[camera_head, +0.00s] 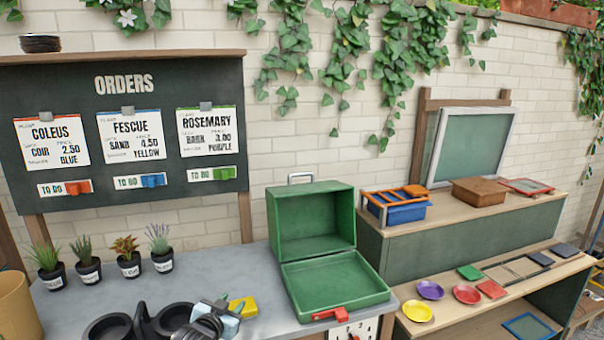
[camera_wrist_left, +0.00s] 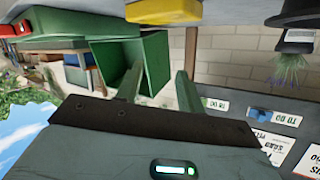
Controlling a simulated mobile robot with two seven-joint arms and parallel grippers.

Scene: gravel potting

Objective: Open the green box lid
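The green box (camera_head: 320,241) stands on the grey counter with its lid (camera_head: 311,222) raised upright at the back. Its shallow base lies open in front, with a red latch (camera_head: 330,314) on the front edge. The open box also shows in the left wrist view (camera_wrist_left: 152,62), beyond my fingers. My left gripper (camera_head: 226,314) is low over the counter, left of the box and apart from it. In the left wrist view, my left gripper (camera_wrist_left: 158,82) has its two fingers spread with nothing between them. My right gripper is not in view.
A yellow block (camera_head: 244,306) lies beside my left gripper. Several small potted plants (camera_head: 128,264) stand at the counter's back left. A blue crate (camera_head: 398,213) stands on the shelf to the right. Coloured saucers (camera_head: 430,290) lie on the lower right bench.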

